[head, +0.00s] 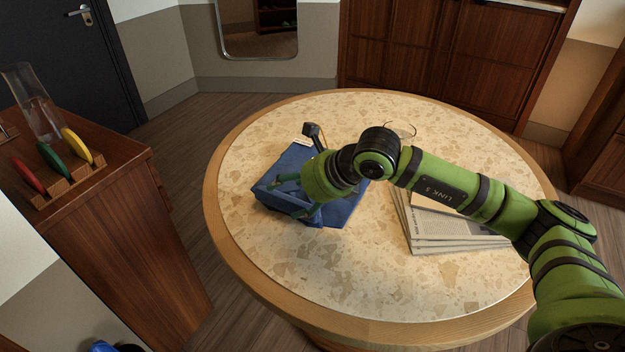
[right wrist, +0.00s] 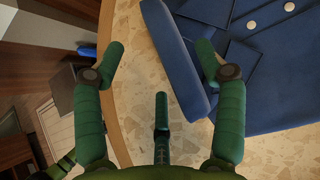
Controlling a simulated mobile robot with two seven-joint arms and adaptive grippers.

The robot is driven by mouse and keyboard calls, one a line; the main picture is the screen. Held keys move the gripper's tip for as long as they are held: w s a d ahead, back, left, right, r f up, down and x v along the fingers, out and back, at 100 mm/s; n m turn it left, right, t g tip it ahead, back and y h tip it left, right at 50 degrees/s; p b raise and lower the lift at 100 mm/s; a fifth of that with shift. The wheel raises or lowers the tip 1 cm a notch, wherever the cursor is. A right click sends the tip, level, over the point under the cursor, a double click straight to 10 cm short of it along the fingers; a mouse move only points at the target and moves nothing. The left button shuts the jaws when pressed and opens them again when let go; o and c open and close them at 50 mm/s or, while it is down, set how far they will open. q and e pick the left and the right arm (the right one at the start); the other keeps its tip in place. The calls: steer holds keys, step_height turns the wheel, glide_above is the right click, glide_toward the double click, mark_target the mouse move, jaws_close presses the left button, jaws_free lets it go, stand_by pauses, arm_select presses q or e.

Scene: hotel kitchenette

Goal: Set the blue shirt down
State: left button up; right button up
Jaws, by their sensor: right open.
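The blue shirt (head: 284,164) lies folded on the left part of the round table (head: 440,285). My right gripper (head: 290,197) is over the shirt's near left part, with its arm reaching in from the right and hiding some of the cloth. In the right wrist view, the shirt (right wrist: 262,75) shows light buttons and a thick folded edge. That edge lies between the spread fingers of the right gripper (right wrist: 160,55), closer to the right-hand finger. The fingers are open and not closed on the cloth. My left gripper is not in view.
A stack of newspapers (head: 450,234) lies on the table right of the shirt, partly under my arm. Thin-framed glasses (head: 402,128) lie toward the back. A wooden cabinet at the left holds a glass carafe (head: 38,115) and coloured-handled items (head: 52,160). The table's front is clear.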

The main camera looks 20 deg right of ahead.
mark_target(284, 197)
steer(key=x, duration=0.3)
steer(key=shift+w+a+f, duration=0.15)
steer(key=shift+f, duration=0.2)
steer(key=c, duration=1.4)
jaws_close()
steer(key=shift+r, duration=0.1)
